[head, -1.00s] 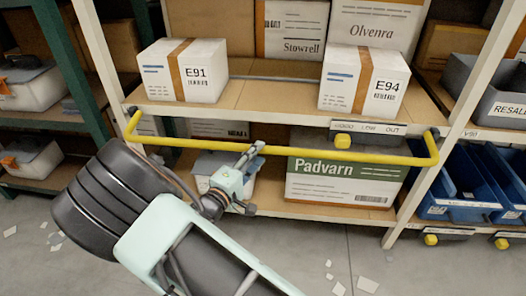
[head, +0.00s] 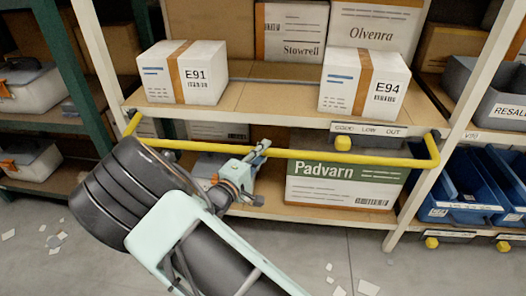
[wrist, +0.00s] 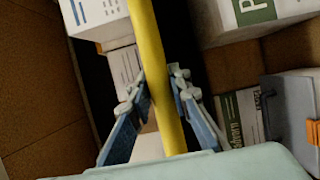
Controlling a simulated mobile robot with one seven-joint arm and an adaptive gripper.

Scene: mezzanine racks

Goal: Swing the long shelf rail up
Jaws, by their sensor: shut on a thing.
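The long yellow shelf rail (head: 340,157) runs across the front of the middle bay, with bent arms reaching back to the rack at both ends. It hangs a little below the front edge of the middle shelf. My gripper (head: 258,153) is shut on the rail left of its middle. In the wrist view, the rail (wrist: 147,40) passes between the two fingers of my gripper (wrist: 160,88). The finger pads and part of the rail behind my gripper are hidden in the head view.
White boxes E91 (head: 183,73) and E94 (head: 363,82) stand on the middle shelf (head: 270,100) near its front edge. The Padvarn box (head: 343,182) sits low behind the rail. Blue bins (head: 462,190) stand at right. The floor in front has only scraps of paper.

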